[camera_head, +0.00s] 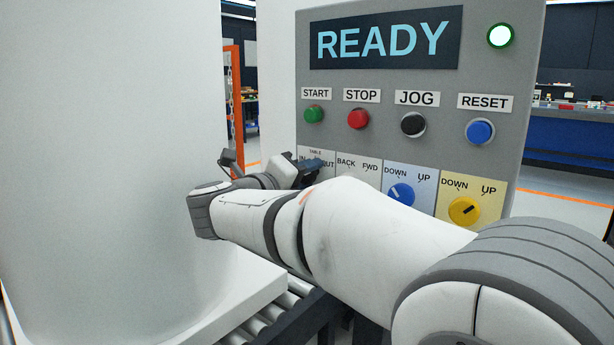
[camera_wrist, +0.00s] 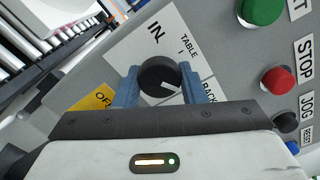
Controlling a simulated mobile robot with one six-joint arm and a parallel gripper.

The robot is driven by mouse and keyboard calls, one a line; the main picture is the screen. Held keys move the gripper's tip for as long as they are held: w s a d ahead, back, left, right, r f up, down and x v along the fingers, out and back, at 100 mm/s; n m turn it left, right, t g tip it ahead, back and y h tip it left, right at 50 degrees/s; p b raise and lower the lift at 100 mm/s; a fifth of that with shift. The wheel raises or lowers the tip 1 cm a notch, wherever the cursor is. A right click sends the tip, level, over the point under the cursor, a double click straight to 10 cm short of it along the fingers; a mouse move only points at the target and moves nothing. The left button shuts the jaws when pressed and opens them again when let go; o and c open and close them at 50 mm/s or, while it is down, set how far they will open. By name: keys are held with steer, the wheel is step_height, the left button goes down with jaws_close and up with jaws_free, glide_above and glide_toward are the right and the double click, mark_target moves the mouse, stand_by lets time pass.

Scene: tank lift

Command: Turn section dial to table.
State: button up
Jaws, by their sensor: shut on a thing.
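The section dial (camera_wrist: 159,75) is a round black knob with a white pointer mark, on a pale plate (camera_head: 327,156) lettered IN, TABLE and OUT. My gripper (camera_wrist: 158,78) is shut on the dial, one blue finger on each side. In the wrist view the white mark points to the lower right, turned away from the TABLE tick toward the right finger. The OUT lettering is hidden in that view. In the head view my gripper (camera_head: 312,168) is at the plate, and my arm hides the dial.
The grey panel carries a READY display (camera_head: 385,38), a lit green lamp (camera_head: 501,35), and green, red (camera_head: 358,118), black and blue buttons. Right of the dial are a BACK/FWD plate (camera_head: 356,166), a blue dial (camera_head: 401,195) and a yellow dial (camera_head: 464,211). A large white body (camera_head: 110,120) stands left.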

steer(key=shift+r+n+p, duration=0.15)
steer(key=shift+n+p, duration=0.15)
steer(key=shift+p, duration=0.2)
steer(key=n+p, duration=0.2)
steer(key=shift+r+p, duration=0.15)
steer(key=shift+p, duration=0.2)
steer(key=n+p, duration=0.4)
steer(key=p, duration=0.1)
steer(key=shift+r+p, duration=0.15)
steer(key=shift+p, duration=0.2)
steer(key=n+p, duration=0.3)
steer(key=shift+p, duration=0.4)
steer(key=shift+f+n+p, duration=0.25)
steer(key=shift+n+p, duration=0.65)
steer(key=shift+n, duration=0.1)
steer(key=shift+f, duration=0.1)
steer(key=o, duration=1)
